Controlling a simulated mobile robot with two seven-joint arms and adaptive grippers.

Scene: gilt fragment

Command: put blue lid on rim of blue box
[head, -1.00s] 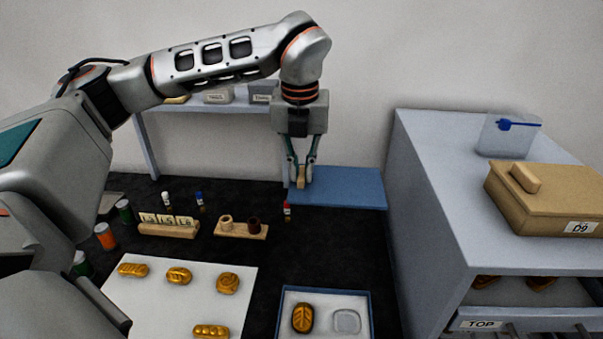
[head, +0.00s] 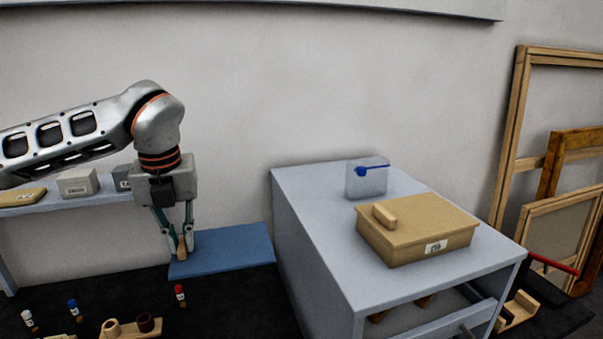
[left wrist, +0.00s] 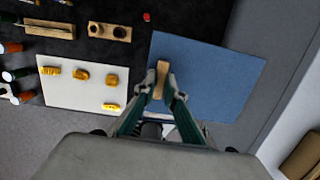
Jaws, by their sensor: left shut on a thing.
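The blue lid (head: 230,249) is a flat blue panel at the left of the head view, beside the grey cabinet. It also fills the middle right of the left wrist view (left wrist: 217,75). My left gripper (head: 181,247) points down and is shut on the lid's wooden handle, near the panel's left side; its fingers show on the handle in the left wrist view (left wrist: 161,80). I cannot tell how far the lid is above the dark table. The blue box is not visible in either current view. My right gripper is not in view.
The grey cabinet (head: 310,230) stands right of the lid, bearing a tan box (head: 420,238) and a clear container (head: 366,180). A red-capped vial (head: 180,295) and wooden holder (head: 150,328) stand in front. A white board with gold pieces (left wrist: 60,92) lies left.

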